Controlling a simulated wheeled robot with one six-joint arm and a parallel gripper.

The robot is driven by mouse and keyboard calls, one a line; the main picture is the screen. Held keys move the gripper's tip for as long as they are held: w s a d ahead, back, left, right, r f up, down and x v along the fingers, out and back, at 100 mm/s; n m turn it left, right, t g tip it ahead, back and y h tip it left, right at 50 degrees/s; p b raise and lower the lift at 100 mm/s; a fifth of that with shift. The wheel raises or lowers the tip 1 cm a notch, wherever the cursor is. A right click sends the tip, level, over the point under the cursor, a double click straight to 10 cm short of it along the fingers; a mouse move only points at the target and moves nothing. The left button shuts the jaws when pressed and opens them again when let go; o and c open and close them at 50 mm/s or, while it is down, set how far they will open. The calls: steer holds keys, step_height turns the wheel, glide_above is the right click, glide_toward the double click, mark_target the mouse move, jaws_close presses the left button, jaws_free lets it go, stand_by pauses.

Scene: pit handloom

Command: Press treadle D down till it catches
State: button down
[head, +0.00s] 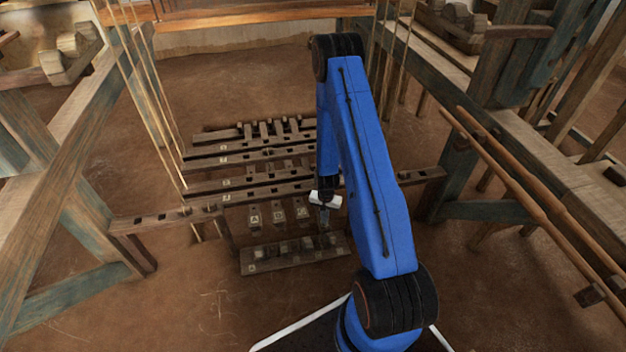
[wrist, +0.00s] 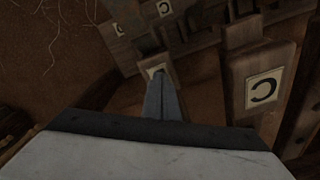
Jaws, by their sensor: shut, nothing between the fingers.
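Several wooden treadles with pale letter tags stick out from under the loom. In the head view three tagged treadle ends (head: 278,215) show left of my gripper (head: 325,222); the row's right end is hidden behind it. In the wrist view a treadle tagged C (wrist: 262,90) is close on the right. Beside it, a treadle with a partly covered tag (wrist: 154,69) lies under my fingertips; its place beside C fits treadle D, but I cannot read the letter. My gripper (wrist: 165,92) is shut and empty, pointing down at it. I cannot tell whether it touches.
A low notched board (head: 292,255) with letter tags lies on the floor in front of the treadles. Slatted bars (head: 250,150) lie behind. Loom posts and beams (head: 100,120) stand left and right, with long rods (head: 530,205) at right. The earth floor at front left is clear.

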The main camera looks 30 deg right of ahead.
steer(key=shift+r, duration=2.05)
steer(key=shift+r, duration=0.1)
steer(key=s+a+r+n+t, duration=0.1)
steer(key=a+r, duration=0.2)
steer(key=r, duration=0.9)
steer(key=s+a+r+n, duration=0.1)
steer(key=a+r+n, duration=0.1)
steer(key=r, duration=1)
steer(key=a+r+n+t, duration=0.1)
steer(key=a+r, duration=0.2)
steer(key=r, duration=0.9)
steer(key=s+a+r+n+t, duration=0.1)
steer(key=s+a+r, duration=0.1)
steer(key=s+r, duration=0.45)
steer(key=s+a+r+n, duration=0.1)
steer(key=s+a+r, duration=0.2)
steer(key=s+r, duration=0.35)
steer(key=s+a+r+n+t, duration=0.1)
steer(key=s+r, duration=0.3)
steer(key=s, duration=0.3)
steer(key=s+a+r+n, duration=0.1)
steer(key=s+r, duration=0.3)
steer(key=s, duration=0.4)
steer(key=shift+s+a+n+t, duration=0.2)
steer(key=shift+a+n+t, duration=0.2)
steer(key=shift+n, duration=0.2)
